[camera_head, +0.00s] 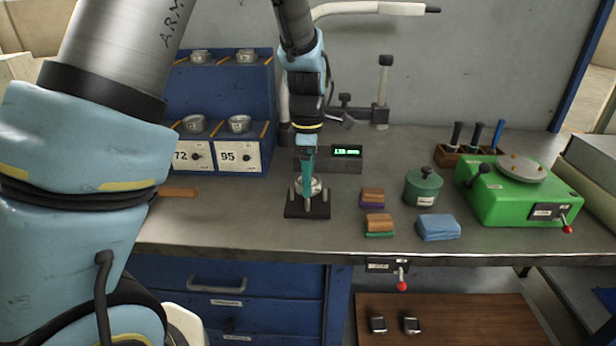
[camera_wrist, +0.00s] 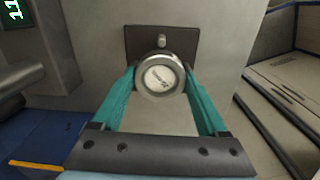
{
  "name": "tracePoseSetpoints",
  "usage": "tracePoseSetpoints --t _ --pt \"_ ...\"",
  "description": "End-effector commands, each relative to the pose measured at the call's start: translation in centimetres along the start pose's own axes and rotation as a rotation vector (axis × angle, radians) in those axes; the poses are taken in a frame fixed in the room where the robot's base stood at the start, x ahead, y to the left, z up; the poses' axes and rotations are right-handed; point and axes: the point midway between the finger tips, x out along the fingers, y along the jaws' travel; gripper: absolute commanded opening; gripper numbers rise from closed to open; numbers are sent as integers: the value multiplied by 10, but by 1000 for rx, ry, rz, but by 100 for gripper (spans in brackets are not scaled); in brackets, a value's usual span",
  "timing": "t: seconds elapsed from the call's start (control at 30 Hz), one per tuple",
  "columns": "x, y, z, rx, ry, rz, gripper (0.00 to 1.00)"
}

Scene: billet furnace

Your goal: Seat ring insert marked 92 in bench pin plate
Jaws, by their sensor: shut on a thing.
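My gripper (camera_head: 308,186) is over the black bench pin plate (camera_head: 293,212) on the workbench. In the wrist view, the teal fingers of my gripper (camera_wrist: 160,82) are shut on a round metal ring insert (camera_wrist: 160,74), one finger on each side. Its pale face has a small marking that I cannot read. The insert also shows between the fingers in the head view (camera_head: 315,186). In the wrist view, the dark pin plate (camera_wrist: 137,42) lies behind the insert, with one metal pin (camera_wrist: 163,40) clear of it. Whether the insert touches the plate is hidden.
A blue rack (camera_head: 221,100) with drawers marked 72 and 95 and several metal rings stands at left. A display box (camera_head: 345,160) is behind the plate.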

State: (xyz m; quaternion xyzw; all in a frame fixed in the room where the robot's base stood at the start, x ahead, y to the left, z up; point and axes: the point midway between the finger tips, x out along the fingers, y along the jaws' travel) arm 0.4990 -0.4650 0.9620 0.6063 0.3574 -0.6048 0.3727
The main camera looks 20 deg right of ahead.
Motion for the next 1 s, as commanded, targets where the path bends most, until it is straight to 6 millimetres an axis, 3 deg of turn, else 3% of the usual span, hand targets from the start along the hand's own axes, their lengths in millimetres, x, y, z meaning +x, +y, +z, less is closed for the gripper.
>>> tracePoseSetpoints --t 0.03,0.23,0.27,0.37,0.67,1.0 --pt "20 -5 -9 -3 18 -16 0" --pt "25 -5 -8 -3 18 -17 0" --pt "25 -5 -8 -2 18 -17 77" --pt "25 -6 -8 -2 18 -18 89" --pt "26 -6 -7 0 17 -20 89" --pt "1 -7 -6 2 17 -20 89"
